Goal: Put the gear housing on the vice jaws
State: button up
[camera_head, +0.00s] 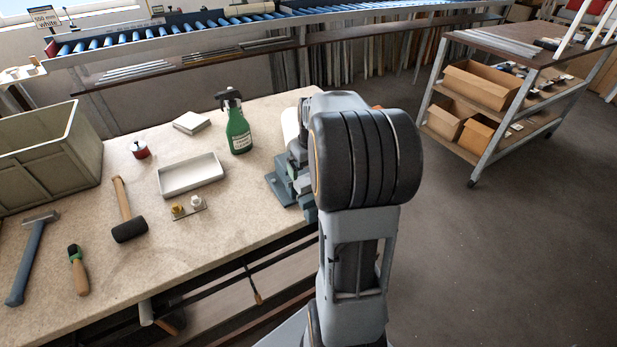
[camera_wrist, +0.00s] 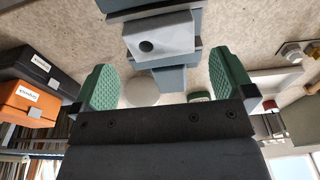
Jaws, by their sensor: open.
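The vice (camera_head: 283,190) is a blue-grey block at the right edge of the bench, largely hidden behind my arm in the head view. In the wrist view its blue-grey body (camera_wrist: 165,22) stands at the top middle, with a lighter grey block (camera_wrist: 160,42) with a dark round hole on its front. I cannot tell whether this block is part of the vice or the gear housing. No other thing is clearly the gear housing. My gripper (camera_wrist: 165,82) is open, its green pads wide apart with nothing held between them. The head view hides my gripper behind the arm.
On the bench (camera_head: 245,255) are a green spray bottle (camera_head: 238,130), white tray (camera_head: 190,175), mallet (camera_head: 128,220), hammer (camera_head: 31,258) and grey-green crate (camera_head: 45,155). Orange (camera_wrist: 28,103) and black (camera_wrist: 35,70) cases show left in the wrist view. Bare bench lies left of the vice.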

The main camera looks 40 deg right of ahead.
notch_tip(320, 180, up, 5)
jog(key=s+a+r+t, duration=0.15)
jog(key=s+a, duration=0.25)
jog(key=a, duration=0.7)
jog(key=s+a+f+n+t, duration=0.1)
jog(key=s+a+f, duration=0.1)
jog(key=s+a, duration=0.5)
jog(key=shift+s+a+f+n, duration=0.2)
jog(key=shift+s+a+n, duration=0.1)
jog(key=shift+a, duration=0.95)
jog(key=shift+d, duration=0.15)
